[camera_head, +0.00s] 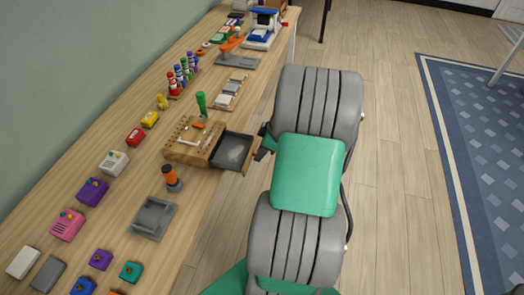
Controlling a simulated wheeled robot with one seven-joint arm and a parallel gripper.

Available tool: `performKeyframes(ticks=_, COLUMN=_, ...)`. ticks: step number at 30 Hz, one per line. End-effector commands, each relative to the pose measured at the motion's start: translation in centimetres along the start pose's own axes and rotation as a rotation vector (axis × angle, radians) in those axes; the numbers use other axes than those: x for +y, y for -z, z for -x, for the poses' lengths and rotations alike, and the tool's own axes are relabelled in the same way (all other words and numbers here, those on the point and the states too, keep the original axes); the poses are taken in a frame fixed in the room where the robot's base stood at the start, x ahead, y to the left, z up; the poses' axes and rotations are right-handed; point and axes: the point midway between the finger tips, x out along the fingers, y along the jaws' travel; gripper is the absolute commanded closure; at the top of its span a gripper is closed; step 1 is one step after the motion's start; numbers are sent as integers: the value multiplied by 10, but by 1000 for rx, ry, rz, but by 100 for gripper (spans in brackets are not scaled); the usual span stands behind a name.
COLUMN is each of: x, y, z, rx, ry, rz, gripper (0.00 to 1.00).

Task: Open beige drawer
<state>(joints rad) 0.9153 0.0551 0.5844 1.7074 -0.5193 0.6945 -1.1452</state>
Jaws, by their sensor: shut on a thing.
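The beige drawer (249,158) belongs to a small wooden tool block (172,153) on the workbench. It stands pulled out to the right of the block, and its dark grey inside shows from above. A small pale patch lies on its floor. My gripper (259,148) is at the drawer's front on the right and is shut on it. The fingertips and the handle are too small and partly hidden by my arm, so the exact hold cannot be made out.
The workbench (140,175) carries several coloured boxes along its left side. A green-handled tool (201,103) stands at the block, with an orange-topped tool (170,178) and a grey tray (153,217) nearer. Open wooden floor (400,170) and a blue rug (480,130) lie to the right.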

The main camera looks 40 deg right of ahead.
Motion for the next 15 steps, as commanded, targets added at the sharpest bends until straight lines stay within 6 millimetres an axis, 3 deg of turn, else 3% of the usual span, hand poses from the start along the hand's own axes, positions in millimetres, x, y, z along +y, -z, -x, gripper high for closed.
performKeyframes(ticks=8, x=1, y=-1, z=1, rx=0, ry=-1, rz=-3, gripper=56)
performKeyframes(ticks=15, x=1, y=-1, z=1, rx=0, ry=-1, rz=-4, gripper=56)
